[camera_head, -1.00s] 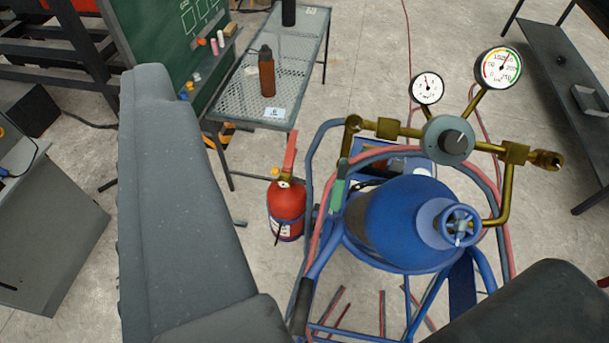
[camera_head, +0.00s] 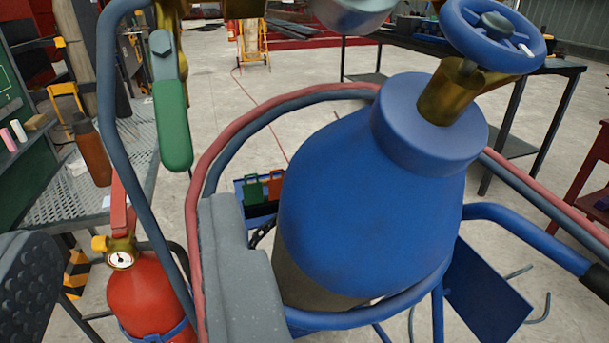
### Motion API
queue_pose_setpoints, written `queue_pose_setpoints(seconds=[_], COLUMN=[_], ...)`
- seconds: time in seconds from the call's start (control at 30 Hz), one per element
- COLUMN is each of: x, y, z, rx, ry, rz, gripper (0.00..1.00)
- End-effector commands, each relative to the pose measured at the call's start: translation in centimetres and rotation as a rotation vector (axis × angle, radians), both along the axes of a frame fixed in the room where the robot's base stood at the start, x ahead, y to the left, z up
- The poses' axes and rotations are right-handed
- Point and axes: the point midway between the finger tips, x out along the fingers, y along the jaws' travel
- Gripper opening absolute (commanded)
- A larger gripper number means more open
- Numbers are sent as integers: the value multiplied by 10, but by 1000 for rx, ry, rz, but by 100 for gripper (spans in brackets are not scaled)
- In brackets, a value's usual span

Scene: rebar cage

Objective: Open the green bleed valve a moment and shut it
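The green bleed valve shows as a green lever (camera_head: 175,130) hanging straight down from a grey plate and hex nut, below brass fittings, at the upper left. It is beside a dark blue tube of the cart. My gripper (camera_head: 126,222) is at the lower left, with a dark studded finger at the left edge and a grey finger to its right. The fingers are apart and nothing is between them; the fire extinguisher shows through the gap. The green lever is above the fingertips in the picture, with no contact visible.
A blue gas cylinder (camera_head: 365,195) with a blue handwheel (camera_head: 492,32) fills the middle. Red and blue hoses (camera_head: 240,125) loop around it. A red fire extinguisher (camera_head: 150,295) stands at lower left. A mesh table (camera_head: 65,190) and a dark workbench (camera_head: 400,38) stand behind.

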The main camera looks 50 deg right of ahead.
Motion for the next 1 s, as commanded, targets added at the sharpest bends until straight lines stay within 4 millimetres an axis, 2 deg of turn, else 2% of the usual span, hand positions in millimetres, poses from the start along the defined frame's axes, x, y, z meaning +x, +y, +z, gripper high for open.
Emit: queue_pose_setpoints(seconds=[0.17,0.47,0.57,1.0], x=[0,20,36,94], y=[-6,-20,-30,-68], z=[-5,-3,-8,-7], rx=[-16,-10,-12,-12], ry=[8,9,8,7], rz=[-18,-18,-19,-15], gripper=[38,38,38,38])
